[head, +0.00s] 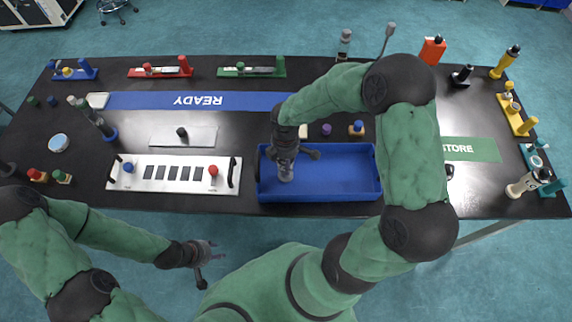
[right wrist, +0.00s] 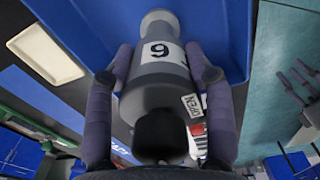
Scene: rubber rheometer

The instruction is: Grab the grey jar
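The grey jar (right wrist: 158,80) has a white label with a 9, and its dark end is nearest the right wrist camera. In the head view the jar (head: 286,172) is at the left part of the blue tray (head: 345,197); I cannot tell whether it touches the tray floor. My right gripper (right wrist: 158,58) has a finger on each side of the jar, and both seem to touch it. In the head view the right gripper (head: 287,158) points down over the tray. My left gripper (head: 206,265) is empty, with its fingers apart, in front of the table.
A white panel (head: 150,187) with dark squares lies left of the tray. Small bottles, including a purple-topped one (head: 326,129), stand behind the tray. Red (head: 165,71) and green (head: 250,71) racks stand at the back.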

